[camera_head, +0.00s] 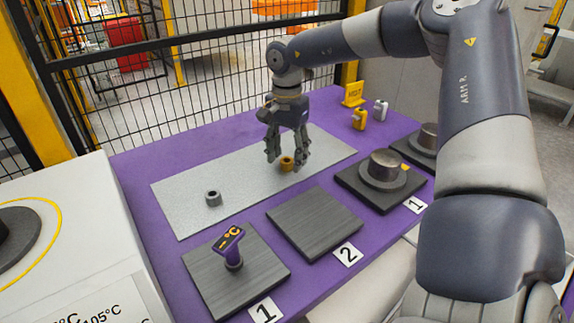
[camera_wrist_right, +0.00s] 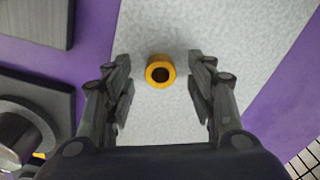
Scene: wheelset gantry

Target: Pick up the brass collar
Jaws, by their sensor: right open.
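The brass collar (camera_head: 287,163) is a small yellow ring standing on the grey mat (camera_head: 240,190) in the head view. In the right wrist view the brass collar (camera_wrist_right: 160,71) lies between and slightly beyond the fingertips, its dark bore facing the camera. My right gripper (camera_head: 287,158) is open, pointing down above the collar, with one finger to either side. In the wrist view the right gripper (camera_wrist_right: 161,85) shows clear gaps between both fingers and the collar. My left gripper is in neither view.
A grey collar (camera_head: 213,198) stands on the mat's left part. A purple handheld device (camera_head: 230,245) stands on a dark plate at front. An empty dark plate (camera_head: 314,222) lies beside it. A metal cylinder (camera_head: 385,168) sits on another plate. Yellow and white items (camera_head: 359,119) stand behind.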

